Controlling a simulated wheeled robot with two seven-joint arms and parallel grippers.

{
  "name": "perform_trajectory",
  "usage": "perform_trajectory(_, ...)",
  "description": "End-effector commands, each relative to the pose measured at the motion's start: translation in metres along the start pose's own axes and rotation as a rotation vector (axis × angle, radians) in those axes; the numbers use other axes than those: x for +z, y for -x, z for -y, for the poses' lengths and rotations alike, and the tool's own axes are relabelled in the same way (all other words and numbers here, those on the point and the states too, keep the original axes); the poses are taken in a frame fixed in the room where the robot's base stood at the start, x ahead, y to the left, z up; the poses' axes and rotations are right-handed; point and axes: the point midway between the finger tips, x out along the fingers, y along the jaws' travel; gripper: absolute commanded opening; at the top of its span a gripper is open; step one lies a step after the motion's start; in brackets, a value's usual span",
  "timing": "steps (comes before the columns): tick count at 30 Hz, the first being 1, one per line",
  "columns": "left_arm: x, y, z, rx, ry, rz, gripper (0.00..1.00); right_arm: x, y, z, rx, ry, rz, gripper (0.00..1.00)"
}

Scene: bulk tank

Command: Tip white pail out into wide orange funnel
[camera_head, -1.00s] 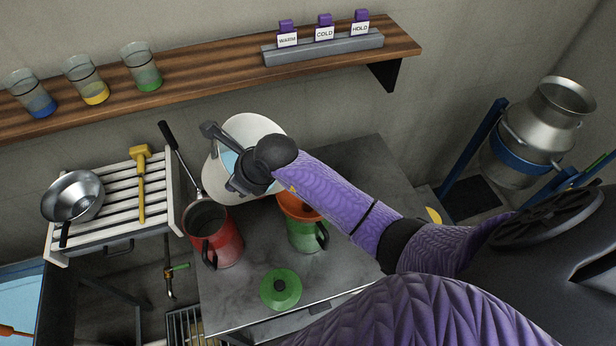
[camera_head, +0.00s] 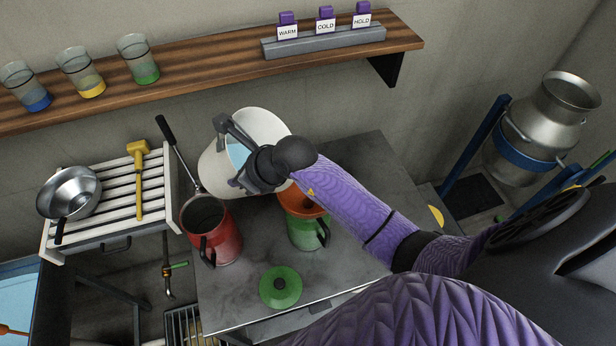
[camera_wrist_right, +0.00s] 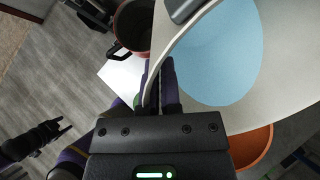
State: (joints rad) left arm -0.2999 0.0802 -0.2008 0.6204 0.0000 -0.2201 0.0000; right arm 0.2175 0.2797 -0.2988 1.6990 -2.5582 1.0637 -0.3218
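The white pail (camera_head: 214,172) is held in the air above the back of the grey worktop, tilted, with pale blue liquid inside. My right gripper (camera_head: 240,178) is shut on its rim. In the right wrist view the pail wall (camera_wrist_right: 285,110) runs between the fingers (camera_wrist_right: 160,95), with the liquid (camera_wrist_right: 215,55) beside them. The orange funnel (camera_head: 296,203) sits on a green jug (camera_head: 303,234), right of the pail and partly hidden by my right arm. It also shows below the pail in the wrist view (camera_wrist_right: 250,146). My left gripper (camera_wrist_right: 62,127) appears open and empty there.
A red jug (camera_head: 212,235) stands close left of the green jug. A green lid (camera_head: 280,287) lies in front on the worktop (camera_head: 345,262). A slatted rack (camera_head: 110,228) at left holds a steel pan and yellow tool. A shelf (camera_head: 210,70) runs along the wall behind.

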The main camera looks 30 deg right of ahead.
Motion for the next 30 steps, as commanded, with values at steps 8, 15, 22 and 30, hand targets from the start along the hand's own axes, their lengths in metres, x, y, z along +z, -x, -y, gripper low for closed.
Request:
perform_trajectory(8,0.001,-0.004,0.000,0.000,0.000,0.000,0.59,0.002,0.004,0.001,0.004,-0.003,0.041,0.00)
perform_trajectory(15,0.001,-0.008,0.000,0.000,0.001,0.001,0.59,0.002,0.007,0.001,0.008,-0.006,0.073,0.00)
perform_trajectory(22,0.002,-0.012,0.000,0.000,0.001,0.001,0.59,0.003,0.010,0.001,0.012,-0.010,0.104,0.00)
perform_trajectory(30,0.002,-0.017,0.000,0.000,0.001,0.002,0.59,0.004,0.014,0.002,0.018,-0.014,0.140,0.00)
